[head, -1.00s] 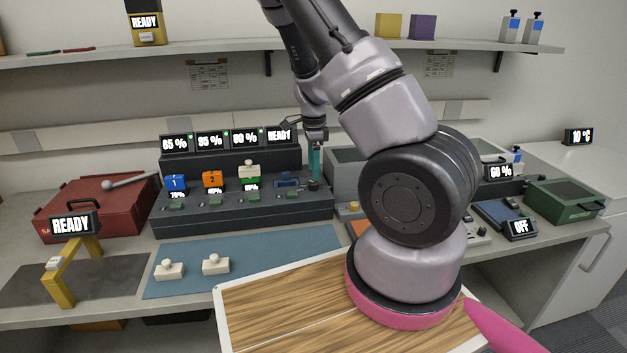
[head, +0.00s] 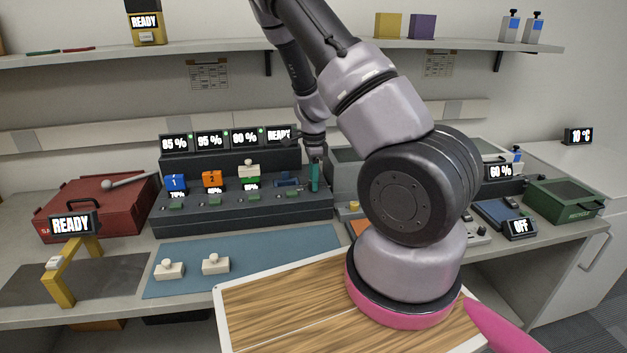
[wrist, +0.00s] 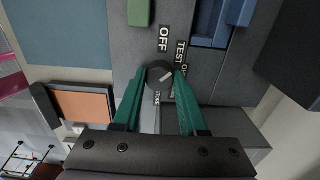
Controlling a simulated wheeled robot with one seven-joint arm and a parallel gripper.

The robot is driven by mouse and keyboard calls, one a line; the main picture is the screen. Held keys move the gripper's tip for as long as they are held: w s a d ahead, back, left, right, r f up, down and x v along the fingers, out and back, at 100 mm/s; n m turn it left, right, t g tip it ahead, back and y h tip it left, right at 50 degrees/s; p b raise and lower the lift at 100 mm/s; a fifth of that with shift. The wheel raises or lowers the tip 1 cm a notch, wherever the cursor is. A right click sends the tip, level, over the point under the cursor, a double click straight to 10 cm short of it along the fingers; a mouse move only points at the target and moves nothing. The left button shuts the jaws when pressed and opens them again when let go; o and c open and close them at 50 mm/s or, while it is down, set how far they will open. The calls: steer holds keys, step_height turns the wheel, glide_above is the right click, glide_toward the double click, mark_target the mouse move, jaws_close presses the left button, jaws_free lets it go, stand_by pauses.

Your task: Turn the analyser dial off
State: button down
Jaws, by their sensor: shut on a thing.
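The analyser dial (wrist: 160,76) is a small dark round knob with a white pointer mark, on a grey panel. Labels around it read OFF, TEST, what looks like ON, and STORE. The pointer lies at a slant, its upper end toward the TEST and ON side rather than OFF. My gripper (wrist: 160,80) has its two green fingers on either side of the knob, shut on it. In the head view my gripper (head: 315,178) is at the right end of the dark console (head: 240,213) and hides the dial.
A screen reading READY (head: 279,134) is partly behind my arm. A blue block (head: 287,179) sits just left of my gripper, and a grey bin (head: 345,158) stands to the right. Numbered coloured blocks and small green tabs line the console. A blue mat (head: 240,255) lies in front.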

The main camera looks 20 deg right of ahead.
steer(key=shift+n, duration=0.3)
steer(key=n, duration=0.3)
steer(key=shift+n, duration=2.6)
steer(key=shift+c, duration=2.2)
jaws_free()
steer(key=shift+r, duration=0.1)
step_height(320, 180, up, 11)
steer(key=shift+f, duration=0.2)
